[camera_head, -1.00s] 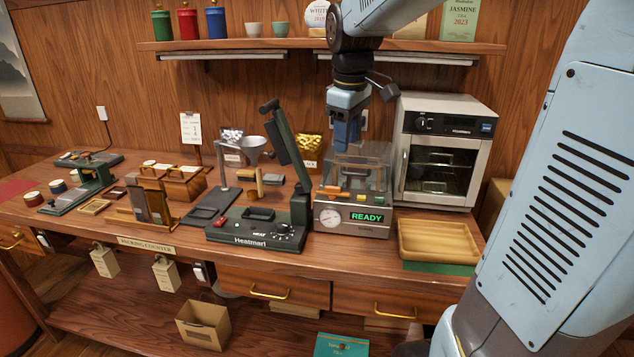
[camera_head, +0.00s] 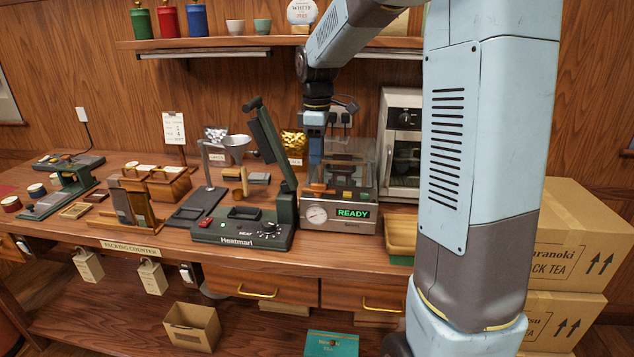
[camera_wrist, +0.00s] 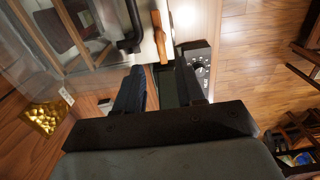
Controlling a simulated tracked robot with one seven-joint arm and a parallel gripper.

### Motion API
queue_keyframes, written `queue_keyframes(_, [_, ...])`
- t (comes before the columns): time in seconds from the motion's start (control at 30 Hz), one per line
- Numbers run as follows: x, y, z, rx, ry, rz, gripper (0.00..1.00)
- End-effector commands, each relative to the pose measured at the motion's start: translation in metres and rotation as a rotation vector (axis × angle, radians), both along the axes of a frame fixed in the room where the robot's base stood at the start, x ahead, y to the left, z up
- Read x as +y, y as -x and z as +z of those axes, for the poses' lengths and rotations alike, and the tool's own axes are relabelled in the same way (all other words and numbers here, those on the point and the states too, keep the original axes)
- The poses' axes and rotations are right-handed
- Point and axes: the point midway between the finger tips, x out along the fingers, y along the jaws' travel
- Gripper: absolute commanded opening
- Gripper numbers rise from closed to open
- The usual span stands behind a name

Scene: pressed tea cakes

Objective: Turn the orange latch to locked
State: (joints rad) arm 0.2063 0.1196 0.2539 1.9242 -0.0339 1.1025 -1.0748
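The orange latch (camera_head: 318,187) is on the front top edge of the clear-lidded machine (camera_head: 352,224), whose green display reads READY. In the wrist view the orange latch (camera_wrist: 160,38) is a narrow bar on the pale metal edge, just beyond the fingertips. My gripper (camera_head: 315,180) points down at the left side of the machine, close to the latch. In the wrist view my gripper (camera_wrist: 160,72) is open, with nothing between its fingers. I cannot tell whether a finger touches the latch.
The Heatmari sealer (camera_head: 240,232), with its raised arm, stands close left of the machine. A wooden tray (camera_head: 401,222) and an oven (camera_head: 400,150) are at the right, partly hidden by my arm. Cardboard boxes (camera_head: 575,240) stand beyond the counter's right end.

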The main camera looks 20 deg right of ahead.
Motion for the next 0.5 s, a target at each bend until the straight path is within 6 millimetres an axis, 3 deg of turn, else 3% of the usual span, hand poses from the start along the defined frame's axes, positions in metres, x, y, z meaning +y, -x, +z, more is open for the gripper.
queue_keyframes(0.3, [0.0, 0.001, -0.056, 0.003, 0.0, -0.001, 0.38])
queue_keyframes(0.5, [0.0, 0.0, -0.08, 0.002, 0.0, 0.0, 0.38])
